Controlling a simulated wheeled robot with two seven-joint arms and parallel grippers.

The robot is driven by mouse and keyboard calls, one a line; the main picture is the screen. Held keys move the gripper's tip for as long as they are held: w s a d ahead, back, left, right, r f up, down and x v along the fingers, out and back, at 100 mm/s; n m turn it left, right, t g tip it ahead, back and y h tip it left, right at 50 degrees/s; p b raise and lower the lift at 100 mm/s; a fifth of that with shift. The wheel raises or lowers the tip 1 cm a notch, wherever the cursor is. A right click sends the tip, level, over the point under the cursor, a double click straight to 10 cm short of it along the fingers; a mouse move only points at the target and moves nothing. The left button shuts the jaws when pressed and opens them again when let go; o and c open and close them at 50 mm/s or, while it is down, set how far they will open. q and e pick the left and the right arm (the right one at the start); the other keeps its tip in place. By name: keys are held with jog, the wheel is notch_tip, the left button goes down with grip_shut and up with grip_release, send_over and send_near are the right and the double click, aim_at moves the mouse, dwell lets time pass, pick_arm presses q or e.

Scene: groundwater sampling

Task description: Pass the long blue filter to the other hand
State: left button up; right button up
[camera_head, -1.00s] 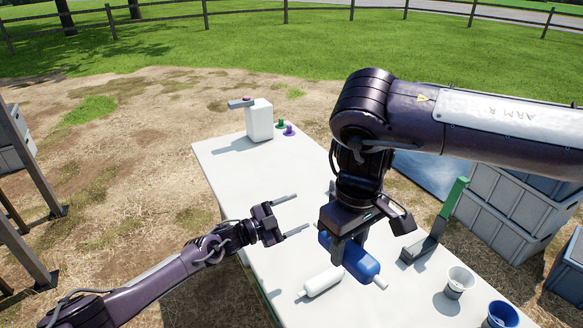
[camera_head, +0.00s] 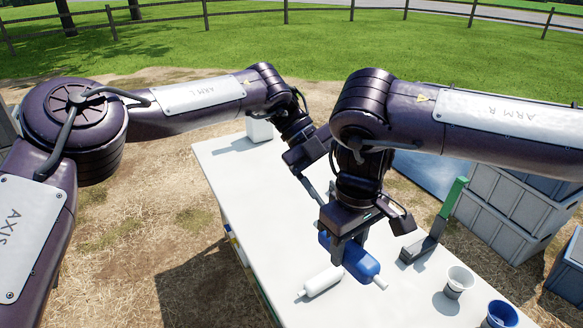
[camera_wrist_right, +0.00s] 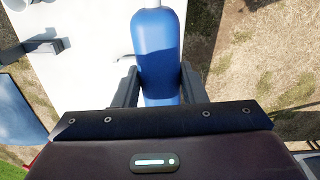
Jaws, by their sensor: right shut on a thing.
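The long blue filter (camera_head: 362,266) is a rounded blue cylinder with a pale narrow stem at its end. My right gripper (camera_head: 348,250) is shut around its body, just above the white table (camera_head: 222,170). In the right wrist view, the blue filter (camera_wrist_right: 156,45) runs between the two dark fingers. I cannot tell whether it touches the table. My left gripper (camera_head: 315,190) has come over the table just behind and left of my right wrist. One finger shows, set at the outer end of its palm; the other is hidden behind my right arm. It appears open and empty, apart from the filter.
A white filter (camera_head: 322,282) lies on the table beside the blue one. A white jug (camera_head: 259,130) is at the far end, partly covered by my left arm.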

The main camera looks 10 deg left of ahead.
pick_arm(q)
jog(key=a+r+n+y, duration=0.1)
jog(key=a+r+n, duration=0.15)
jog(key=a, duration=0.65)
pick_arm(e)
jog(key=shift+w+a, duration=0.1)
jog(key=shift+a, duration=0.1)
pick_arm(q)
jog(key=shift+g, duration=0.4)
jog(key=x, duration=1.2)
jog(key=shift+d, duration=0.2)
pick_arm(e)
jog(key=shift+d, duration=0.1)
pick_arm(q)
jog(key=shift+w, duration=0.1)
jog(key=c, duration=1.3)
pick_arm(e)
jog(key=o, duration=1.1)
jog(key=shift+r, duration=0.1)
notch_tip(320, 180, up, 12)
jog(key=shift+f, duration=0.15)
